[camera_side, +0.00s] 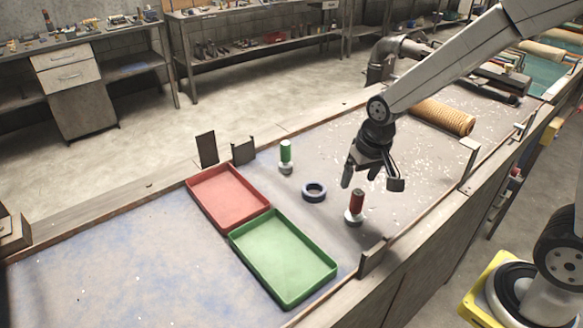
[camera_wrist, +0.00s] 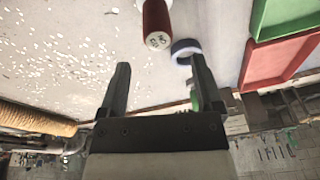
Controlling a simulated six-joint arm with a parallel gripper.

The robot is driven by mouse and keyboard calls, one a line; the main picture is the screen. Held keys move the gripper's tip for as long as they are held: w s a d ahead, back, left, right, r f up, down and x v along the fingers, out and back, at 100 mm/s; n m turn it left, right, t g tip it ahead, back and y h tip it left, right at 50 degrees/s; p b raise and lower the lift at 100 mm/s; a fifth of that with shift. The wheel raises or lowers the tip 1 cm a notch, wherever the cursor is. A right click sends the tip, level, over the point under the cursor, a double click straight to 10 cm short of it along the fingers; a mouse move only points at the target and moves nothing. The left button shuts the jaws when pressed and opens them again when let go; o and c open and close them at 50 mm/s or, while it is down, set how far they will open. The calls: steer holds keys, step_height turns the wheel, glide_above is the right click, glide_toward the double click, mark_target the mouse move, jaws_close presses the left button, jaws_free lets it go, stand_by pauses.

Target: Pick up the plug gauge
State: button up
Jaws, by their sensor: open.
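Two upright plug-like pieces stand on the bench: one with a red handle (camera_side: 357,201) and one with a green handle (camera_side: 286,151), each on a pale metal end. I cannot tell which one the task means. My gripper (camera_side: 372,178) is open and empty, pointing down above and slightly behind the red-handled piece, not touching it. In the wrist view, the red handle (camera_wrist: 157,24) shows its marked end beyond the open fingers (camera_wrist: 159,78), roughly centred between them. The green handle (camera_wrist: 195,100) is mostly hidden by the right finger there.
A red tray (camera_side: 205,206) and a green tray (camera_side: 235,243) lie to the left, both empty. A tan mesh roll (camera_side: 443,117) lies behind my gripper. Small upright plates stand along the bench edges.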

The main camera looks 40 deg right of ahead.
steer(key=w+r+m, duration=0.1)
steer(key=w+m, duration=0.4)
steer(key=w, duration=0.7)
steer(key=m+g, duration=0.2)
steer(key=m, duration=0.4)
glide_above(286, 155)
steer(key=shift+s+d+f, duration=0.1)
steer(key=shift+d+f, duration=0.25)
steer(key=shift+w+a+f+m, duration=0.1)
steer(key=shift+w+f+m, duration=0.05)
steer(key=shift+w+m, duration=0.7)
steer(key=shift+f, duration=1.3)
steer(key=shift+s+f, duration=0.1)
steer(key=shift+d+f, duration=0.2)
steer(key=shift+f, duration=2.35)
